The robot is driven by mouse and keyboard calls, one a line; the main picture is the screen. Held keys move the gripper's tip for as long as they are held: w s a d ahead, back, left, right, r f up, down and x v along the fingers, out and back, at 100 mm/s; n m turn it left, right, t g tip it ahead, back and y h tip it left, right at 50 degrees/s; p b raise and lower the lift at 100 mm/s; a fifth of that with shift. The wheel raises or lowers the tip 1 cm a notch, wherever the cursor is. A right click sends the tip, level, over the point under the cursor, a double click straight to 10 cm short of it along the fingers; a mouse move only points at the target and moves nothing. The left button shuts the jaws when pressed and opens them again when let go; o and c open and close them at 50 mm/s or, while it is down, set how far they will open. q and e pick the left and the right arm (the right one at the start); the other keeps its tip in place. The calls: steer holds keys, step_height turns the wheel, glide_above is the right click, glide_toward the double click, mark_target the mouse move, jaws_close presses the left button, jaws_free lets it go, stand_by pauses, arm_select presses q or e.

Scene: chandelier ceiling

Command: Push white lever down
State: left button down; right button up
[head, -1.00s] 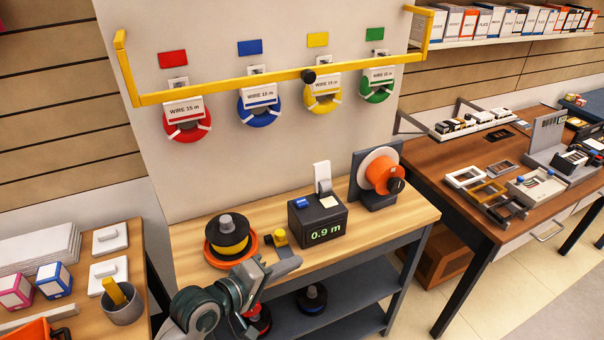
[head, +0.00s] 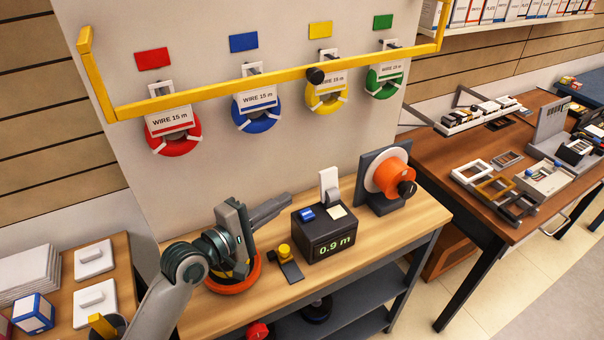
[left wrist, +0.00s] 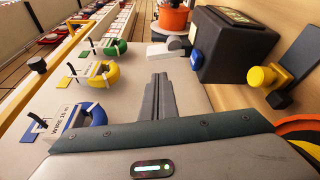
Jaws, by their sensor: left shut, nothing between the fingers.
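The white lever (head: 329,186) stands upright at the back of the black meter box (head: 324,233), whose display reads 0.9 m. In the left wrist view the white lever (left wrist: 168,49) shows beside the black box (left wrist: 232,45). My left gripper (head: 288,201) is shut and empty, left of the box and above the bench, pointing right toward the lever. Its closed fingers (left wrist: 158,80) also show in the left wrist view, apart from the lever. My right gripper is not in view.
A yellow rail (head: 220,92) and several wire coils are on the wall panel behind.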

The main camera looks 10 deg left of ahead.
mark_target(329, 185)
arm_select(q)
steer(key=shift+w+a+r, duration=0.15)
steer(key=shift+w, duration=0.1)
stand_by(0.3)
steer(key=p+x, duration=0.2)
steer(key=x, duration=0.8)
steer(key=shift+p, duration=0.4)
